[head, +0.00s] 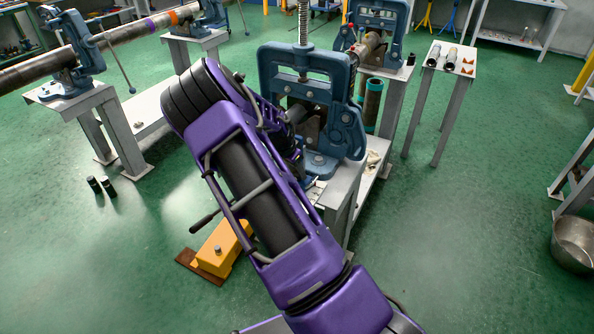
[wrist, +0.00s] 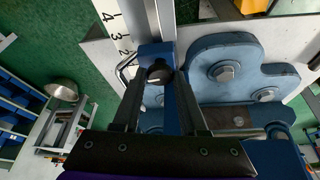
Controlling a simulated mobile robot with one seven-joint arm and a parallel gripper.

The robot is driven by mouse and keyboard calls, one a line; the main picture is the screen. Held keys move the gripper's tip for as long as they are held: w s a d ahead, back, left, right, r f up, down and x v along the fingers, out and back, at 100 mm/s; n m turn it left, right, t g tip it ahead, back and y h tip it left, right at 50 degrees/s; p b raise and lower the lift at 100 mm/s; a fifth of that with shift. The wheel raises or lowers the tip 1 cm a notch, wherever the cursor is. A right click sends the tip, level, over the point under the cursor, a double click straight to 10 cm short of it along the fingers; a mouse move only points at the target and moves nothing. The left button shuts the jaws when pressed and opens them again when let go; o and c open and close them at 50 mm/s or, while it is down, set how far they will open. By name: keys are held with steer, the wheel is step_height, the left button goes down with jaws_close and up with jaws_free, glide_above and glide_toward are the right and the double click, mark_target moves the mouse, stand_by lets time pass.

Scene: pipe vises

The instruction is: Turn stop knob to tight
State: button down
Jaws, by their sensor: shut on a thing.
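The stop knob (wrist: 158,72) is a small round black knob with a pale mark, on a blue slider block (wrist: 156,50) along a ruler-like scale (wrist: 118,32). My gripper (wrist: 158,84) has one finger on each side of the knob in the wrist view and is shut on it. Exactly where the fingertips touch is dark and hard to see. In the head view my purple arm reaches to the near side of the blue pipe vise (head: 309,75) and hides the knob and the gripper.
The vise's blue bolted plate (wrist: 225,72) is close to the right of my fingers in the wrist view. A yellow box (head: 222,251) lies on the floor. A small table (head: 450,58) stands behind right, and a metal bowl (head: 574,243) is at far right. Green floor is open around.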

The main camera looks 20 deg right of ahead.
stand_by(0.5)
steer(key=shift+c, duration=2.2)
jaws_free()
steer(key=v, duration=1.7)
steer(key=shift+r, duration=0.2)
